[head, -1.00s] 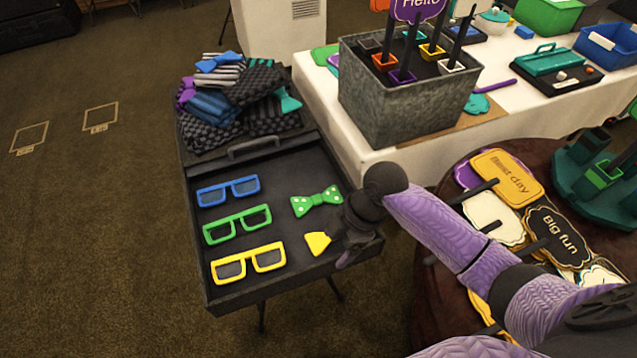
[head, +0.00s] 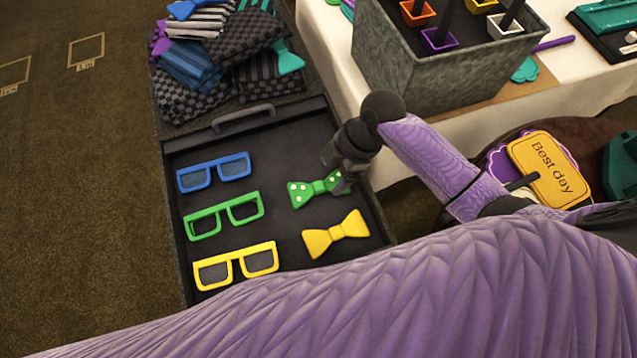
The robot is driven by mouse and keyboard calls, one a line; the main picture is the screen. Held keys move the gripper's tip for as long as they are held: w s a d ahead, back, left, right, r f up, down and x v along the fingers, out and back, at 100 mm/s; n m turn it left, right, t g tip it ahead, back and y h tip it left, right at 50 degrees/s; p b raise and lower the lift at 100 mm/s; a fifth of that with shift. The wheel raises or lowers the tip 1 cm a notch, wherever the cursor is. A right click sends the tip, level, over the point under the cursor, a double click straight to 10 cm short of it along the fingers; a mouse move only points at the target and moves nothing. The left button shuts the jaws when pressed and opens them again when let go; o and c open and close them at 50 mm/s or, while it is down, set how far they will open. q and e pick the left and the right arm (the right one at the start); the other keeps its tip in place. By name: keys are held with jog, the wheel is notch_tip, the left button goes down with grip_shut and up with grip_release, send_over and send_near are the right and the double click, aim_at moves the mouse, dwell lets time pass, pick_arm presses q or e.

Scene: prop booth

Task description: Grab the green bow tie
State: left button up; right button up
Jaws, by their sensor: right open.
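The green bow tie (head: 308,190) with white dots lies in the black open drawer tray (head: 285,284), right of the glasses. My right gripper (head: 343,183) is open at the right end of the bow tie and hides part of that end. Whether the fingers touch it I cannot tell. A purple sleeve-like arm of mine crosses the lower part of the view and covers the tray's front edge. My left gripper is not in view.
Blue glasses (head: 214,172), green glasses (head: 223,214) and yellow glasses (head: 236,265) lie left in the tray. A yellow bow tie (head: 336,234) lies just below the green one. Folded cloths (head: 245,42) are piled behind. A grey metal bin (head: 440,75) stands at upper right.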

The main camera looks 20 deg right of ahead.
aim_at(325, 185)
jog(key=b+x, duration=0.1)
jog(key=x, duration=0.3)
jog(key=shift+d+f+b, duration=0.1)
jog(key=shift+d+b, duration=0.15)
jog(key=shift+b, duration=0.15)
jog(key=shift+c, duration=0.6)
jog(key=c, duration=1)
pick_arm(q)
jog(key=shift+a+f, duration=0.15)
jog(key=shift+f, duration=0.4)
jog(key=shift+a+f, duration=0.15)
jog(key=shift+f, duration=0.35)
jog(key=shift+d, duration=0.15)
